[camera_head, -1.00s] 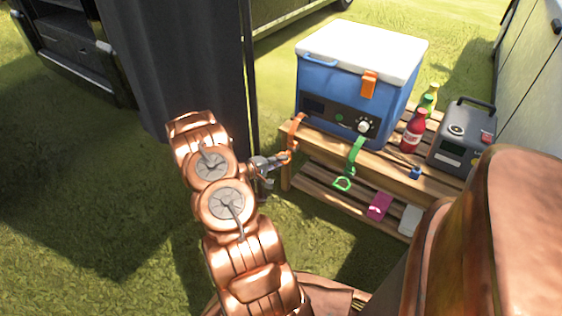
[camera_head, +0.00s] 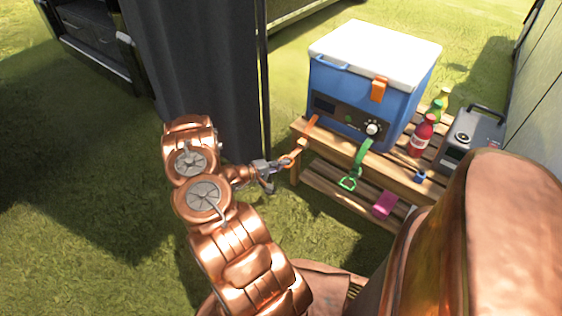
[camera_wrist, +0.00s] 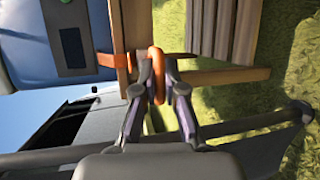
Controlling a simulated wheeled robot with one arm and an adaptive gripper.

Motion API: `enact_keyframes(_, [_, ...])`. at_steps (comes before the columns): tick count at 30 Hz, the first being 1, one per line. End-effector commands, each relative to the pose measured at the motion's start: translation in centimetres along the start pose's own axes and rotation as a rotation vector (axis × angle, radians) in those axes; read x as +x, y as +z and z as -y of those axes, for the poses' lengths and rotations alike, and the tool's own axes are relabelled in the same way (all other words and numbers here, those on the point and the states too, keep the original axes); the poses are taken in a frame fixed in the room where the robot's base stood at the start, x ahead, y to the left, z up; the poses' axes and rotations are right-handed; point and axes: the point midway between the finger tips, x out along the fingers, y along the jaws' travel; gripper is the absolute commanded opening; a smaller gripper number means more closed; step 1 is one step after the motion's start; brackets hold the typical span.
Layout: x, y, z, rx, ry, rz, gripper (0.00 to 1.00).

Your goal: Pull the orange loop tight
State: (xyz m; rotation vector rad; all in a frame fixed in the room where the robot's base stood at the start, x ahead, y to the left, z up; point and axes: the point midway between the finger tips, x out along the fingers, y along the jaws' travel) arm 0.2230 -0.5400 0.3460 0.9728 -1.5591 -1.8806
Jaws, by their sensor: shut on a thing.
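The orange loop (camera_head: 290,160) hangs at the end of an orange strap (camera_head: 309,130) at the left end of the wooden bench, by the blue cooler (camera_head: 345,92). My gripper (camera_head: 273,168) is shut on the loop, left of the bench and clear of it. In the wrist view the orange loop (camera_wrist: 158,76) stands between the two fingertips of my gripper (camera_wrist: 160,90). The strap (camera_wrist: 112,60) runs from the loop across the bench edge toward the cooler. It looks stretched out straight.
A green strap with a green loop (camera_head: 349,183) hangs at the bench front. Bottles (camera_head: 422,136) and a grey device (camera_head: 470,138) stand right of the cooler on the bench (camera_head: 400,175). A pink object (camera_head: 385,205) lies on the lower shelf. A dark curtain (camera_head: 195,70) is close behind my arm.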

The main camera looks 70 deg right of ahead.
Motion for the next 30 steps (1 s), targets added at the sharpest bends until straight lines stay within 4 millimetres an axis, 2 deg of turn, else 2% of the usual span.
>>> enact_keyframes(1, [0.0, 0.8, 0.6, -0.009, -0.009, 0.014, 0.00])
enact_keyframes(8, [0.0, 0.9, 0.6, -0.011, -0.008, 0.017, 0.00])
enact_keyframes(9, [0.0, 0.9, 0.6, -0.012, -0.008, 0.017, 0.12])
enact_keyframes(16, [0.2, 1.0, 0.4, -0.008, -0.005, 0.021, 0.36])
enact_keyframes(26, [-0.1, 0.6, 0.1, -0.005, -0.001, 0.013, 0.36])
enact_keyframes(30, [-1.1, 0.5, 0.1, -0.005, 0.000, 0.010, 0.36])
